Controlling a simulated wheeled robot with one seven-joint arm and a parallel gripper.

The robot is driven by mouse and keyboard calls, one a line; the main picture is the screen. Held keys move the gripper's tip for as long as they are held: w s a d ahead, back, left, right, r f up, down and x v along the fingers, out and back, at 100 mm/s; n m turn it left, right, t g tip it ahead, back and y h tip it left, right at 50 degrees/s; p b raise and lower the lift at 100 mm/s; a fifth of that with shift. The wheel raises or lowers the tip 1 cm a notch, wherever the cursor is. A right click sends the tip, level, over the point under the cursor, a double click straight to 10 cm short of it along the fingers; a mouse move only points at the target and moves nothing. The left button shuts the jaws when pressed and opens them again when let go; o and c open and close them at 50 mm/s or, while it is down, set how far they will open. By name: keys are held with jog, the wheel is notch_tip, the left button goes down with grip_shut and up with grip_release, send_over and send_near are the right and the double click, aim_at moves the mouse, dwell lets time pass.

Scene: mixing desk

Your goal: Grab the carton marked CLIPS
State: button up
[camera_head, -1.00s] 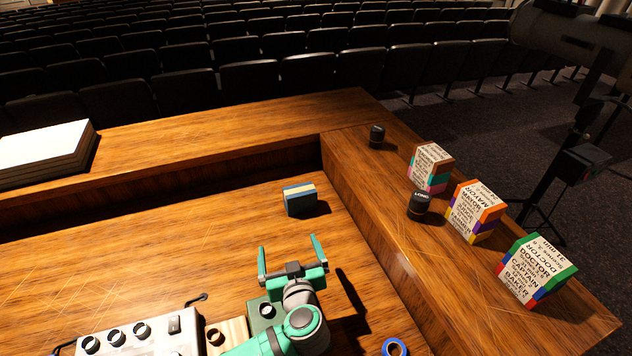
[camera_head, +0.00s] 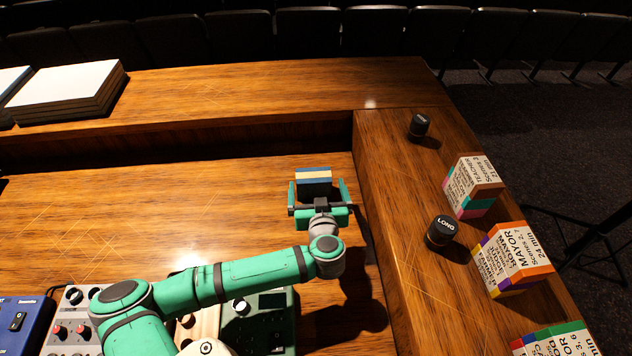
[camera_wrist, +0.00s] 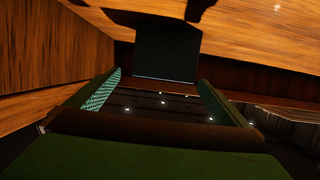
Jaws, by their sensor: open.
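A small blue box with a cream band (camera_head: 313,180) stands on the lower desk surface, near the inner corner of the raised ledge. No CLIPS lettering can be read on it from here. My gripper (camera_head: 318,188) is open, with one finger to the left of the box and one to the right; whether the fingers overlap it in depth is unclear. In the wrist view the box shows as a dark block (camera_wrist: 167,50) ahead, between the two green fingertips and apart from both. My arm hides part of the desk below it.
The raised ledge (camera_head: 380,200) runs close on the right. It bears a black cylinder marked LONG (camera_head: 442,231), another black cylinder (camera_head: 419,125) and several lettered boxes, one marked MAYOR (camera_head: 513,258). Control devices (camera_head: 70,320) lie at the front left. The desk left of the box is clear.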

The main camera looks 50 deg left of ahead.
aim_at(313, 174)
jog(key=shift+w+a+f, duration=0.1)
jog(key=shift+w+a, duration=0.2)
jog(key=shift+a+f, duration=0.1)
jog(key=shift+a, duration=0.3)
jog(key=shift+x, duration=2.3)
jog(key=shift+s, duration=0.1)
jog(key=c, duration=1.2)
